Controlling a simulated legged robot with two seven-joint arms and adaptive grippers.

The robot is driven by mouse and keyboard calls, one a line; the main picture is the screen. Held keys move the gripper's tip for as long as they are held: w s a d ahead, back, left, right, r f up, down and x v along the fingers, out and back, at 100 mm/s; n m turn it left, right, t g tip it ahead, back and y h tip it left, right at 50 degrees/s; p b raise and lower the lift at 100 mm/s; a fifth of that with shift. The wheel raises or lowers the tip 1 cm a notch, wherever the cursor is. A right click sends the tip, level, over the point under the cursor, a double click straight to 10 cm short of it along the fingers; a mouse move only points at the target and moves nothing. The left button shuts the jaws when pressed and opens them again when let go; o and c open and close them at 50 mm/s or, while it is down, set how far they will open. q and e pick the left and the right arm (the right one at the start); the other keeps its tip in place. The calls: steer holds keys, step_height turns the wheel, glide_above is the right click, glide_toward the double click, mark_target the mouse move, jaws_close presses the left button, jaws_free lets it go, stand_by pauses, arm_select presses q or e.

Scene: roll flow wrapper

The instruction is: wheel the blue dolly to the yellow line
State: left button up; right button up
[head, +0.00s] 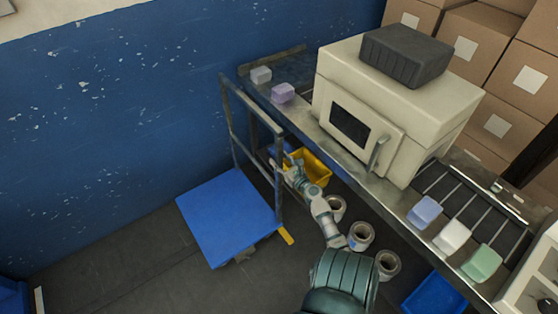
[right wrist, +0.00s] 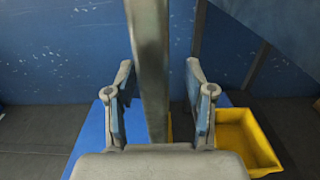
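The blue dolly (head: 228,215) stands on the dark floor by the blue wall, with a flat blue platform and an upright metal frame handle (head: 254,112) on its side nearest the bench. A short yellow strip (head: 287,236) shows on the floor at the platform's right corner; I cannot tell how far it runs. My right gripper (head: 279,165) is at the handle's near post. In the right wrist view, the post (right wrist: 150,60) stands between the open fingers (right wrist: 158,80), with gaps at both sides. My left gripper is out of view.
A bench with a cream machine (head: 395,105) and conveyor (head: 440,190) runs along the right. Under it are a yellow bin (head: 313,170), several rolls (head: 361,236) and a blue bin (head: 436,294). Open floor (head: 130,265) lies left of and in front of the dolly.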

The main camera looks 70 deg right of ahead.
steer(key=shift+d, duration=0.15)
steer(key=v, duration=1.2)
steer(key=shift+f, duration=0.2)
steer(key=shift+d, duration=0.1)
